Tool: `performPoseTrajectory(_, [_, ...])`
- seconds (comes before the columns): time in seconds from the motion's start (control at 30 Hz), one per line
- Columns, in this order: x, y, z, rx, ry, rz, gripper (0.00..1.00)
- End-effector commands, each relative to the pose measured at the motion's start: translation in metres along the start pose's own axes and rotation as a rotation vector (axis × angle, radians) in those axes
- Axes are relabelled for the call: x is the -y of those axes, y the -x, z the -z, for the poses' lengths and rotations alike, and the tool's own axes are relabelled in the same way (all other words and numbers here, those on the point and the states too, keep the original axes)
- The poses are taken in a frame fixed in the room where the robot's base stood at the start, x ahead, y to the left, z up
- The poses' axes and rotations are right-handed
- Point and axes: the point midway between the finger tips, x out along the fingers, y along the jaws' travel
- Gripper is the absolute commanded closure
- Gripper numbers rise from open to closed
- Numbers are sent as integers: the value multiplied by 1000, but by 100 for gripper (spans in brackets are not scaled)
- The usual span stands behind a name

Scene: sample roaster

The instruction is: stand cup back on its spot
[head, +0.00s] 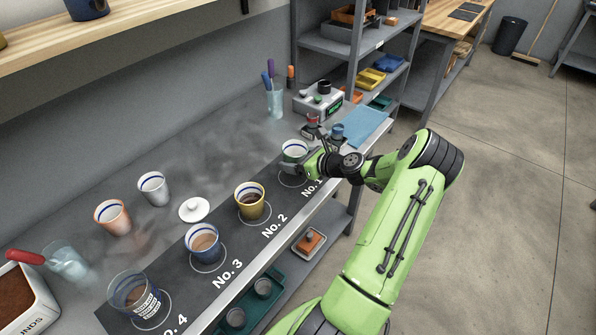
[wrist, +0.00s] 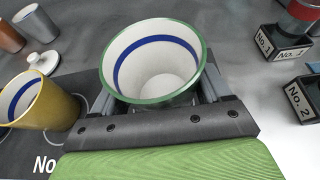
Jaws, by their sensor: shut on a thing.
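A white cup with a green rim and a blue inner band (head: 294,150) is upright at the No. 1 end of the dark mat (head: 228,238). It looks empty in the wrist view (wrist: 158,62). My gripper (head: 306,161) is shut on this cup, one finger on each side of it. The No. 1 ring (head: 292,181) shows just below the cup in the head view. I cannot tell whether the cup's base touches the mat, as the gripper hides it.
A yellow cup of dark liquid (head: 251,200) stands at No. 2, close beside; it also shows in the wrist view (wrist: 38,112). A blue-rimmed cup (head: 203,243) is at No. 3, a glass (head: 134,293) at No. 4. Labelled holders (wrist: 284,42) stand to the right.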

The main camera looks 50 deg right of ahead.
Motion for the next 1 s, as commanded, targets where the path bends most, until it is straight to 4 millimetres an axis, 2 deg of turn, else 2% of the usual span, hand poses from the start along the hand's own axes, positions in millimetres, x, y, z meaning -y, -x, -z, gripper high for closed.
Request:
performPoseTrajectory(0.17, [0,-13,30,1,-2,-2,67])
performPoseTrajectory(0.5, [0,-14,32,1,1,-1,67])
performPoseTrajectory(0.53, [0,-14,33,0,1,-1,20])
performPoseTrajectory(0.67, [0,-14,32,0,0,-1,0])
performPoseTrajectory(0.93, [0,-12,28,0,1,0,0])
performPoseTrajectory(1.0, [1,-2,29,-2,-1,2,0])
